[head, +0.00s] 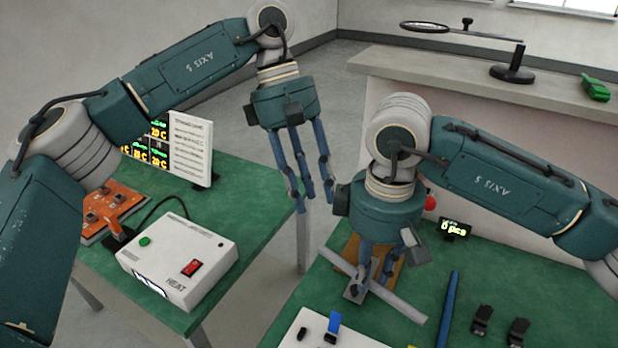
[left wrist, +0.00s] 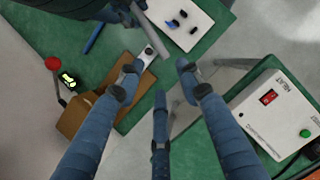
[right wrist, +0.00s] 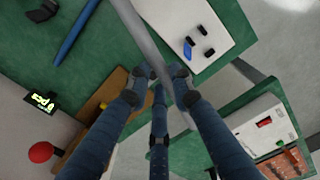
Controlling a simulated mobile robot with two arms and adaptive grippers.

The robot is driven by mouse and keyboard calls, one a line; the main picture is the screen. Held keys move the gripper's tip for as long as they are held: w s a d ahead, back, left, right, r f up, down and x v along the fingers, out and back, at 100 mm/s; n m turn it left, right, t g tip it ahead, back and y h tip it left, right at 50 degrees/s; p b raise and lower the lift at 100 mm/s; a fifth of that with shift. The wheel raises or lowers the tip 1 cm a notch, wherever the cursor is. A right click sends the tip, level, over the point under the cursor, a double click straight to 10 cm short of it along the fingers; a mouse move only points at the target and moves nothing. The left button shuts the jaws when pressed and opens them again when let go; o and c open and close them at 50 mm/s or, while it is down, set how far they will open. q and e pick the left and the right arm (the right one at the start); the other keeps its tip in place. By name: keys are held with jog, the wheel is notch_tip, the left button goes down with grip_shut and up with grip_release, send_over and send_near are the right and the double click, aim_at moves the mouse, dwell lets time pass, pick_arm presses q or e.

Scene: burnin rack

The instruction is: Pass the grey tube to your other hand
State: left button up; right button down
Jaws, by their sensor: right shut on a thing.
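The grey tube (head: 408,304) is a long straight bar held across my right gripper (head: 364,288), above the right green table. In the right wrist view the tube (right wrist: 143,32) runs between my right fingers (right wrist: 162,80), which are shut on it. One end sticks out towards the left table, the other to the lower right. My left gripper (head: 315,192) hangs fingers down, left of and above the right one. Its fingers (left wrist: 160,80) are spread and empty, apart from the tube. The stretch of tube inside the right fingers is partly hidden.
The right table (head: 540,300) carries a wooden block (head: 347,250), blue rod (head: 449,309), black clips (head: 482,322), white board (head: 372,340) and counter display (head: 455,230). The left table holds a white heater box (head: 178,259) and a display panel (head: 191,148). A gap separates the tables.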

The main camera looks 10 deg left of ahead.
aim_at(328, 248)
pick_arm(q)
jog(key=x, duration=1)
jog(key=shift+r, duration=0.1)
grip_shut()
pick_arm(e)
jog(key=c, duration=1.5)
grip_release()
jog(key=shift+o, duration=0.2)
